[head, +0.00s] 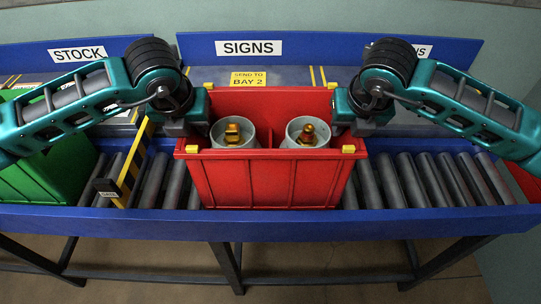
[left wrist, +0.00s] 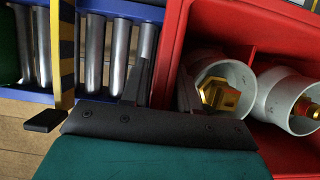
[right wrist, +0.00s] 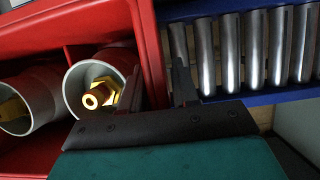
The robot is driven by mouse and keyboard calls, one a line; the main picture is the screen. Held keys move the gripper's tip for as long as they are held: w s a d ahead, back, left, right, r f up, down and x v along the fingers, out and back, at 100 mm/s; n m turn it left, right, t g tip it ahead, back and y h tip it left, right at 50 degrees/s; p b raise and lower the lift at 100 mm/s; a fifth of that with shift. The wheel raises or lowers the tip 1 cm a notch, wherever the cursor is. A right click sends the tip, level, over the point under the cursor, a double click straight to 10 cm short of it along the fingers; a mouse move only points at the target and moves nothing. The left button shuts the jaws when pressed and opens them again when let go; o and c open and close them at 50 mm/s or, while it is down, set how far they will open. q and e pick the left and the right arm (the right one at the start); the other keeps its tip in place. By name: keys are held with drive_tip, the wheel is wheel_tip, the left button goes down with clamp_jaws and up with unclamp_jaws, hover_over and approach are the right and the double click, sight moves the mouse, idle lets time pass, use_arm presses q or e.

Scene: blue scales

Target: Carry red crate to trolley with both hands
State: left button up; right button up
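The red crate (head: 263,182) sits upright on the roller conveyor. It has two compartments, each with a grey cylinder (head: 233,140) (head: 308,135) holding a brass fitting. My left gripper (head: 197,118) is at the crate's left wall; in the left wrist view its fingers (left wrist: 160,88) straddle that wall, one inside and one outside, close against it. My right gripper (head: 344,120) is at the right wall; in the right wrist view its fingers (right wrist: 160,85) straddle that wall closely too. The trolley is not recognisable in view.
A green crate (head: 50,165) stands at the left, with a yellow-black striped post (head: 133,170) between it and the red crate. Bare rollers (head: 425,180) lie to the right. A blue rail (head: 290,222) runs along the front, and a blue sign board (head: 330,47) stands behind.

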use_arm(q)
clamp_jaws()
use_arm(e)
clamp_jaws()
idle(1.0)
use_arm(q)
drive_tip(key=shift+w+r, duration=0.15)
drive_tip(key=shift+r, duration=0.05)
use_arm(e)
drive_tip(key=shift+w+r, duration=0.15)
drive_tip(key=shift+r, duration=0.1)
